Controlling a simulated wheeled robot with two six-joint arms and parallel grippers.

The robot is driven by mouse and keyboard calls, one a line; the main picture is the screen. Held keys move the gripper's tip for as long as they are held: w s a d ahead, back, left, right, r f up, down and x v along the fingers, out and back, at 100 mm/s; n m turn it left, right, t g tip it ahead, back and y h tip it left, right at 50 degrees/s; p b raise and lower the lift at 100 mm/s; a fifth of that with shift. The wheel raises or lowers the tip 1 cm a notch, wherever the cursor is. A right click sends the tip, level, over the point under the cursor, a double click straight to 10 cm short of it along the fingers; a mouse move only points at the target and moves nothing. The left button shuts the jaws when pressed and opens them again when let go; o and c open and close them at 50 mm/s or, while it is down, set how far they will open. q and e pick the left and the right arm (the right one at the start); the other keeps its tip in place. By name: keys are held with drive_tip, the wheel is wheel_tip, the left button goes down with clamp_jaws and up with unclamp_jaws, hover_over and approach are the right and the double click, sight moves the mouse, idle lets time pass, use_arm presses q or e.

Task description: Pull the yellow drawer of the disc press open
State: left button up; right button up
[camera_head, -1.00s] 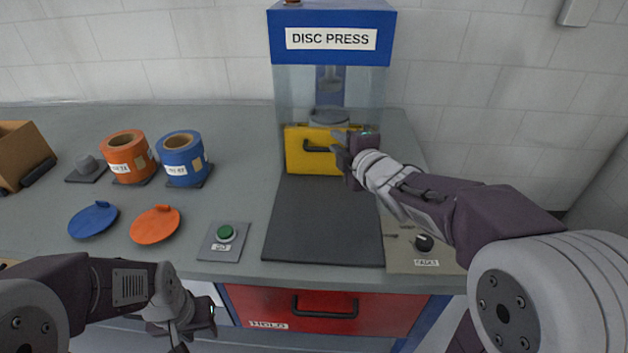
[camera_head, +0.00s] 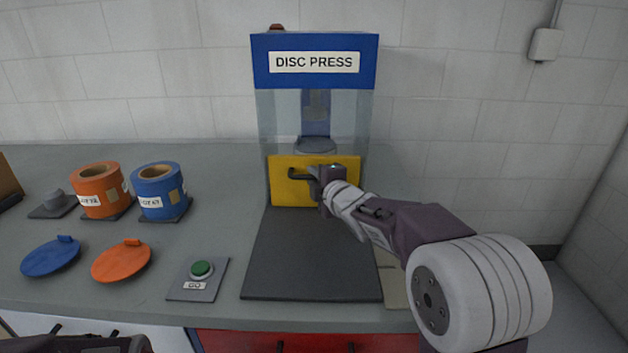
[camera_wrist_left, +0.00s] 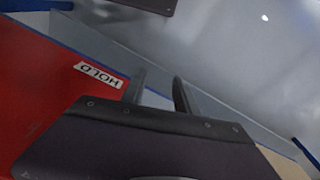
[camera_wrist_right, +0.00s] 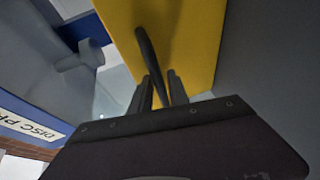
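The yellow drawer (camera_head: 285,192) is the front of the blue-topped disc press (camera_head: 314,62). Its face stands upright and looks flush with the press. Its black handle (camera_head: 298,176) is partly hidden by my right gripper (camera_head: 317,182). In the right wrist view, the handle (camera_wrist_right: 148,50) runs between the fingers of the right gripper (camera_wrist_right: 160,78), which look closed on it. The yellow face (camera_wrist_right: 195,35) lies just beyond. My left gripper (camera_wrist_left: 158,75) is open and empty, near the red drawer (camera_wrist_left: 40,85) below the counter.
A dark mat (camera_head: 310,255) lies clear in front of the press. To the left are a green GO button (camera_head: 201,269), orange (camera_head: 100,190) and blue (camera_head: 158,192) rolls, and orange (camera_head: 121,261) and blue (camera_head: 50,257) lids. A wall stands behind the counter.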

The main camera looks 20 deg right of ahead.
drive_tip(key=shift+w, duration=0.15)
clamp_jaws()
idle(1.4)
